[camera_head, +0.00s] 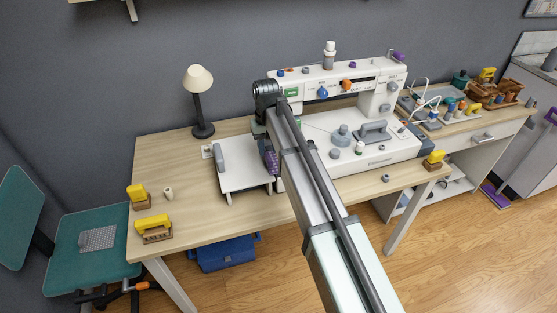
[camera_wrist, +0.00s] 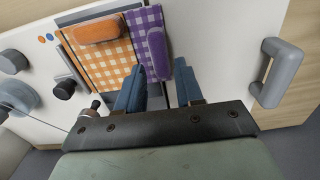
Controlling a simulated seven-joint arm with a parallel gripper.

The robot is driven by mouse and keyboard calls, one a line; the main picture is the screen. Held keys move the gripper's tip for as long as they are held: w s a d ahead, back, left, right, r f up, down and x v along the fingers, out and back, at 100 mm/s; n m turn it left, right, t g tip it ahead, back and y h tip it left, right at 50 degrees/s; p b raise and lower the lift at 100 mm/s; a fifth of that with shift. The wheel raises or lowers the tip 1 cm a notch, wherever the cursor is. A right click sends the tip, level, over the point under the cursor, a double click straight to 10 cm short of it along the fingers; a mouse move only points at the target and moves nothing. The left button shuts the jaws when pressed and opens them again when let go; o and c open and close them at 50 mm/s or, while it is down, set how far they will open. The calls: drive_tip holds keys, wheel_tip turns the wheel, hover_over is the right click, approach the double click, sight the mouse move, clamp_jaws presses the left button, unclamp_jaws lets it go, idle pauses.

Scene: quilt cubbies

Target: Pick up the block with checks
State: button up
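In the wrist view, an orange-and-white checked block (camera_wrist: 104,66) with an orange handle (camera_wrist: 97,33) stands beside a purple-and-white checked block (camera_wrist: 147,24) with a rounded purple handle (camera_wrist: 158,52). My gripper (camera_wrist: 160,68) is open. Its two blue fingers point at the purple block, with the purple handle showing just beyond and between the fingertips. Whether they touch it I cannot tell. In the head view, a purple patch (camera_head: 270,160) shows beside my arm at the white platform. The orange block is not clearly visible there, where my arm covers part of the machine.
A grey handle (camera_wrist: 278,72) sits on the white platform (camera_head: 240,174) to the right in the wrist view. The white sewing machine (camera_head: 398,149) stands close by. Yellow-handled blocks (camera_head: 155,227) and a lamp (camera_head: 200,100) are on the table, whose left part is mostly clear.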

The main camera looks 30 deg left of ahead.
sight(268, 155)
wheel_tip(268, 155, down, 4)
drive_tip(key=shift+a+r, duration=0.15)
drive_tip(key=shift+r, duration=0.1)
clamp_jaws()
